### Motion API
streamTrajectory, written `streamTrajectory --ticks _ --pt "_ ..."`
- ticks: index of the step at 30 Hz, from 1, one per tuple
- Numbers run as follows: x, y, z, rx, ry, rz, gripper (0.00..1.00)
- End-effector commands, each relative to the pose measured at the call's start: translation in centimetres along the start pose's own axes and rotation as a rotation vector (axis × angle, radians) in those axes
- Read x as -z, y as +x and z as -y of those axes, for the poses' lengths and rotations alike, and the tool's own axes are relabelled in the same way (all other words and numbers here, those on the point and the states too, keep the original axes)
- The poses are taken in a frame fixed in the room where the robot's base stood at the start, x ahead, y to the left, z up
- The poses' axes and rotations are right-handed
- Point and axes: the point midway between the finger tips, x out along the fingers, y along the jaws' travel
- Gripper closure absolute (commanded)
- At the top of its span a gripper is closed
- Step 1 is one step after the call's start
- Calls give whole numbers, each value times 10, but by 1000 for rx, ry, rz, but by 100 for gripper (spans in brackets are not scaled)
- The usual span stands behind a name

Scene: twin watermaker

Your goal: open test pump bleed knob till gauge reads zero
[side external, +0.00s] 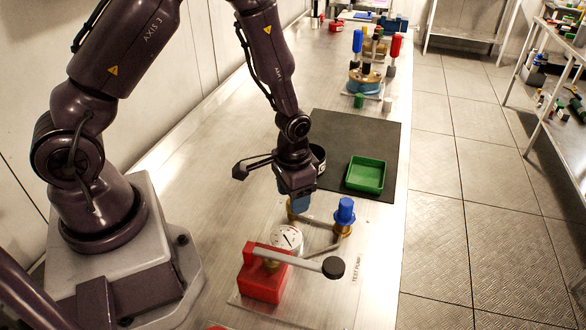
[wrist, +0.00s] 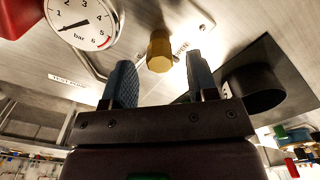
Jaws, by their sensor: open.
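The test pump has a red body (side external: 264,273) with a black-ended lever (side external: 334,267) and a white gauge (side external: 287,238). In the wrist view the gauge (wrist: 80,22) is cut off at the top; its needle points lower left, below the 1, and the exact reading is hard to tell. A brass hex knob (wrist: 159,52) stands beside a partly hidden label. My gripper (wrist: 162,82) is open, its blue fingers on either side of the knob in the picture, with no clear contact. In the side view my gripper (side external: 300,204) points down over the brass knob (side external: 291,212), which is mostly hidden.
A blue-topped brass fitting (side external: 344,213) stands just right of my gripper, joined by pipework. A black cylinder (wrist: 254,88) is close on the other side. A green tray (side external: 366,174) lies on a dark mat (side external: 350,130). The bench's right edge is nearby.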

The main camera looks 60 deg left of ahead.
Motion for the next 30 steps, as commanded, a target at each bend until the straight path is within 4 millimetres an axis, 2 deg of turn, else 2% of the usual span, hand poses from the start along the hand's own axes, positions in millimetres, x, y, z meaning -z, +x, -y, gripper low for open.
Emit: streamTrajectory --ticks 9,15,21,30 --pt "1 -68 0 0 0 -7 47" --pt "1 -101 0 0 0 -5 47" --pt "0 -113 0 0 0 -1 47" --pt "0 -114 0 0 -2 1 47"
